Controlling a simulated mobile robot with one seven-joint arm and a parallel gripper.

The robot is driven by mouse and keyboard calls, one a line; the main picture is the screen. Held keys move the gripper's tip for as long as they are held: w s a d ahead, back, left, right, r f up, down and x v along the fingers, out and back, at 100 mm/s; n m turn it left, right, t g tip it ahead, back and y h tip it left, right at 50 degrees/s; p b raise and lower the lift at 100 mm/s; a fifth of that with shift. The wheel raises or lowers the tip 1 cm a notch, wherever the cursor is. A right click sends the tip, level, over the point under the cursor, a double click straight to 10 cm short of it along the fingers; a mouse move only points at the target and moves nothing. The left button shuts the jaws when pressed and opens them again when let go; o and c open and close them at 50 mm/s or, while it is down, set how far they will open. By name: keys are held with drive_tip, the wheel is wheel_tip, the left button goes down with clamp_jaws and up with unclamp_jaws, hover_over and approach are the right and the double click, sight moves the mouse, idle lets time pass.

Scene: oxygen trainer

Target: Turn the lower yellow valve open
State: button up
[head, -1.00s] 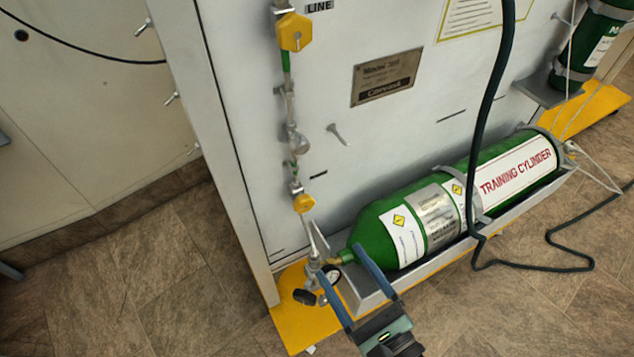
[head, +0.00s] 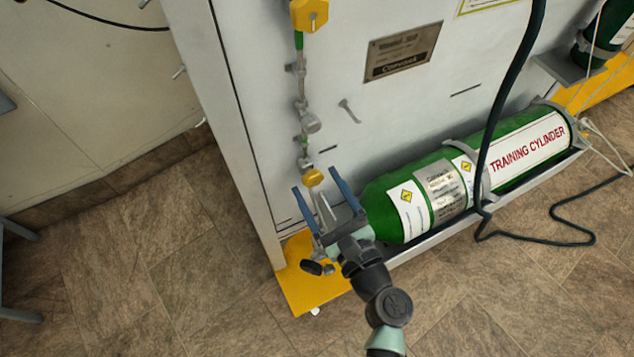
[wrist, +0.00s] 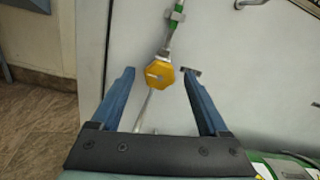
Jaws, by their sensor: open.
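The lower yellow valve (head: 313,177) is a small yellow knob low on the pipe at the left of the grey panel. In the wrist view the gripper (wrist: 158,72) holds nothing. I cannot tell how far the fingertips are from the knob. A larger upper yellow valve (head: 309,14) sits higher on the same pipe.
A green training cylinder (head: 440,195) lies in a tray to the right of my gripper. A dark hose (head: 508,95) hangs in front of the panel. A black knob (head: 312,267) is below the gripper, over the yellow base (head: 305,292).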

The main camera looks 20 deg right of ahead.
drive_tip(key=shift+w, duration=0.6)
clamp_jaws()
drive_tip(key=n+b, duration=0.2)
drive_tip(key=shift+a+f+n, duration=0.1)
drive_tip(key=shift+f+n, duration=0.05)
drive_tip(key=shift+n, duration=0.15)
drive_tip(key=shift+n+b, duration=0.85)
drive_tip(key=shift+n, duration=0.75)
